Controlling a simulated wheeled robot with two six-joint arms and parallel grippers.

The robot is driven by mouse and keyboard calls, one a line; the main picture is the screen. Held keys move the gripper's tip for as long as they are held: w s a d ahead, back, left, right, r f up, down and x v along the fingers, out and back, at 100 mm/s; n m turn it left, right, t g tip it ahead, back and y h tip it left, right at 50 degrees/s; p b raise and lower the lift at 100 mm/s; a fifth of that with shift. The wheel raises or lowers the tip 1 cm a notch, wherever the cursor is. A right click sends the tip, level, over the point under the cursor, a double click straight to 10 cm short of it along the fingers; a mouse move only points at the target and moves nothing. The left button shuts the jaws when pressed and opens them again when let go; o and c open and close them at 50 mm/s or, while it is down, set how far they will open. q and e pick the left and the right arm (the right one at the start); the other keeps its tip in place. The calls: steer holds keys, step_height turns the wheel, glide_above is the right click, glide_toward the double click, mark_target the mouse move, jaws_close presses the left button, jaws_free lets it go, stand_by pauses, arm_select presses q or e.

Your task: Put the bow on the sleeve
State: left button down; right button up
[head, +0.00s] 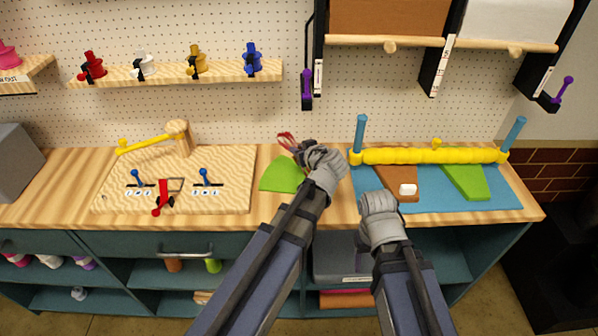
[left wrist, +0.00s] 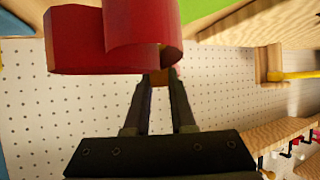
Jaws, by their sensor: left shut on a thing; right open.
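My left gripper (head: 303,148) is shut on a red bow (head: 286,141), a curled ribbon shape. The bow fills the top of the left wrist view (left wrist: 125,40), at the fingertips (left wrist: 160,85). A green sleeve (head: 281,176), a flat fan-like piece, is on the wooden counter just below the bow and left gripper in the head view. The left gripper hides part of its right side. I cannot tell whether the bow touches the sleeve. My right gripper (head: 377,198) is open at the near left of the blue mat (head: 440,207).
The mat holds a brown piece (head: 400,176), a white block (head: 408,189), a green piece (head: 466,182) and a yellow bar (head: 428,156) between blue posts. A wooden board with levers (head: 175,190) lies left. Colored spools sit on the wall shelf (head: 180,75).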

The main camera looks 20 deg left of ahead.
arm_select(q)
steer(key=shift+f+b, duration=2.6)
steer(key=shift+f, duration=0.6)
steer(key=shift+r, duration=0.15)
steer(key=c, duration=0.8)
jaws_free()
steer(key=shift+o, duration=0.2)
